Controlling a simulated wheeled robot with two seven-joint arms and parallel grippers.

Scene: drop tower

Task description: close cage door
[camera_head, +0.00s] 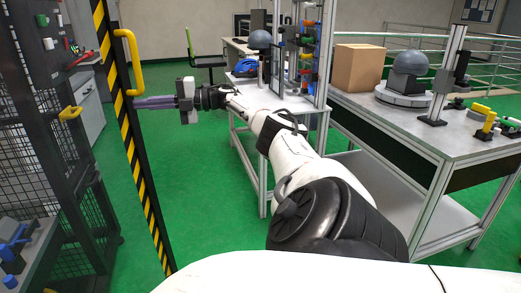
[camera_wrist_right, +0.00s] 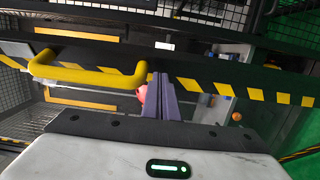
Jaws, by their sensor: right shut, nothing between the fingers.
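The cage door (camera_head: 140,160) shows almost edge-on in the head view as a tall black panel edge with yellow-black stripes. Its yellow handle (camera_head: 134,58) sticks out to the right near the top. My right gripper (camera_head: 140,103) is shut and empty, its fingers pointing left at the striped edge just below the handle. I cannot tell whether they touch it. In the right wrist view, the shut fingers (camera_wrist_right: 160,98) are beside one end of the yellow handle (camera_wrist_right: 88,76), over the striped band (camera_wrist_right: 225,89). My left gripper is out of view.
The mesh cage (camera_head: 62,140) with another yellow handle (camera_head: 70,113) stands left of the door. A workbench (camera_head: 400,115) with a cardboard box (camera_head: 358,67) stands at right. Green floor (camera_head: 195,190) is clear between. A red object (camera_wrist_right: 142,93) shows beyond the fingers.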

